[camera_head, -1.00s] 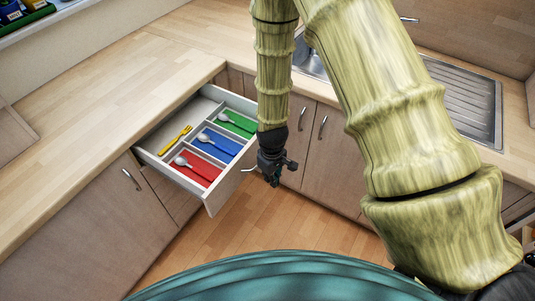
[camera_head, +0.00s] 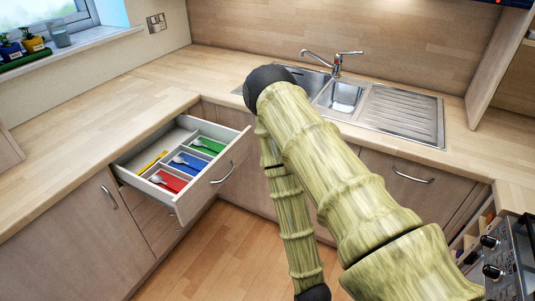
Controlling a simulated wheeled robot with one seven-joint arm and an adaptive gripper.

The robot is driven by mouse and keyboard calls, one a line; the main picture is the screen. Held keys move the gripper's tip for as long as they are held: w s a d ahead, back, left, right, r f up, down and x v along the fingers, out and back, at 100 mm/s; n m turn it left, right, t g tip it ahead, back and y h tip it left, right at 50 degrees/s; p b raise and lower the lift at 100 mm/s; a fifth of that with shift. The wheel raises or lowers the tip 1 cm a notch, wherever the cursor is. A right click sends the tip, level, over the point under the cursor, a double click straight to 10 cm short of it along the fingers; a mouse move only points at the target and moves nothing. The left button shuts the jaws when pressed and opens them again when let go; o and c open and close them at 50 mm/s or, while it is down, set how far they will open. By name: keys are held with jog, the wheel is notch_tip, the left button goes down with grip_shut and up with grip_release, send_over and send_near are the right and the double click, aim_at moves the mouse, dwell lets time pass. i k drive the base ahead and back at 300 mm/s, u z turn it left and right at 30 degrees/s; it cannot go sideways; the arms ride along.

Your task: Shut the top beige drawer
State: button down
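The top beige drawer (camera_head: 213,181) is pulled out from under the counter at the left, its front panel and curved handle (camera_head: 222,173) facing right. Inside are a red compartment (camera_head: 168,181), a blue compartment (camera_head: 186,161) and a green compartment (camera_head: 207,145), with spoons in them, and a yellow fork (camera_head: 152,162) at the left. My arm stands to the right of the drawer, apart from it in the picture. My gripper is out of view, with the forearm running down to the bottom edge.
The sink (camera_head: 342,96) and tap (camera_head: 335,62) are at the back. A closed cabinet with a handle (camera_head: 412,175) is right of my arm, and an appliance with knobs (camera_head: 515,260) is at the lower right. Wooden floor (camera_head: 215,255) lies clear before the drawer.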

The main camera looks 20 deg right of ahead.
aim_at(176, 136)
jog(key=u, duration=0.1)
jog(key=i, duration=0.95)
jog(key=z, duration=0.6)
